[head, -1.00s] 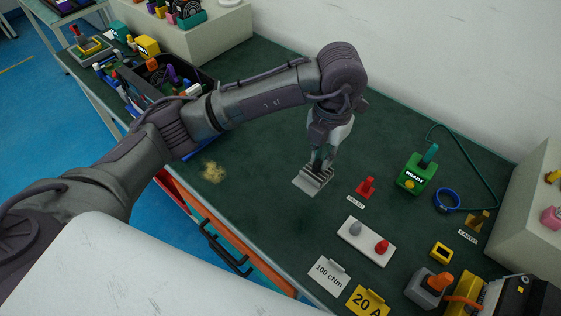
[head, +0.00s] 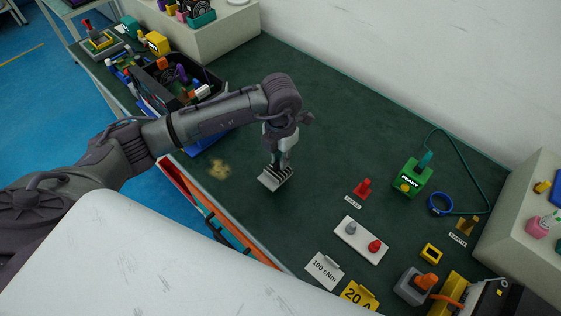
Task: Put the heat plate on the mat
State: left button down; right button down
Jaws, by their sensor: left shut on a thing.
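The heat plate (head: 273,180) is a small grey metal plate with fins. My left gripper (head: 280,164) points down and is shut on its fins. The plate is over the dark green mat (head: 330,125) that covers the bench top; I cannot tell whether its underside touches the mat. The gripper hides part of the fins. My right gripper is not in view.
A yellowish stain (head: 219,169) lies left of the plate. A black bin (head: 215,88) full of parts stands at the back left. To the right are a red knob (head: 363,187), a white panel (head: 361,241) and a green READY box (head: 411,179). The mat behind the plate is clear.

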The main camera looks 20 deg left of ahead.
pick_arm(q)
notch_tip(320, 180, down, 2)
jog(key=shift+f+p, duration=0.25)
jog(key=shift+p, duration=0.1)
jog(key=shift+f, duration=0.3)
jog(key=shift+f, duration=0.25)
jog(key=c, duration=1.1)
grip_release()
jog(key=shift+r, duration=0.1)
jog(key=shift+c, duration=0.2)
